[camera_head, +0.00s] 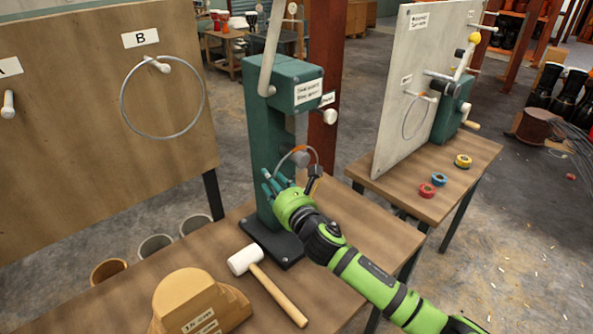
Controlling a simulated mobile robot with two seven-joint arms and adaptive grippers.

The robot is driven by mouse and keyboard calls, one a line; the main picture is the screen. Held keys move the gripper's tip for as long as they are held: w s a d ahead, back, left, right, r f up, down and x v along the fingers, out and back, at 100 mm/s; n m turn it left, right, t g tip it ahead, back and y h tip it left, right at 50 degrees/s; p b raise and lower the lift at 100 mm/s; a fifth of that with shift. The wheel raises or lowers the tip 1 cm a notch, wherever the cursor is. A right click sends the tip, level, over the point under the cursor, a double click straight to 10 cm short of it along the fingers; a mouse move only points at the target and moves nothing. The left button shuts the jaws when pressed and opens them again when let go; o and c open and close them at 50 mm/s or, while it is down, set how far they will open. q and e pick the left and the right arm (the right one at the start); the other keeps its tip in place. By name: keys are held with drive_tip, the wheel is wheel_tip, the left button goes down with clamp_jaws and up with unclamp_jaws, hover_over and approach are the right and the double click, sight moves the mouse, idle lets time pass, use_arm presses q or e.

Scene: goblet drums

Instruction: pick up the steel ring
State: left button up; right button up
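A thin steel ring (163,97) hangs on a peg below the label B on the upright wooden board at left. A second, smaller ring (416,117) hangs on the pale panel at right. My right gripper (286,178) is in front of the green press's column, to the right of and below the ring at B and well apart from it. Its fingertips blend with the green press behind, so I cannot tell whether they are open or shut. My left gripper is out of view.
The green press (263,130) stands on the wooden table. A white-headed mallet (268,284) and a wooden block (197,302) lie in front. Several tubs (155,245) stand behind the table's left edge. Tape rolls (440,179) lie on the right table.

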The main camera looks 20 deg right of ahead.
drive_tip(key=shift+w, duration=0.1)
clamp_jaws()
drive_tip(key=shift+r, duration=0.1)
idle(0.3)
wheel_tip(320, 180, up, 7)
drive_tip(key=s+d, duration=0.3)
drive_tip(key=s, duration=0.6)
drive_tip(key=s+d, duration=0.4)
drive_tip(key=s, duration=0.6)
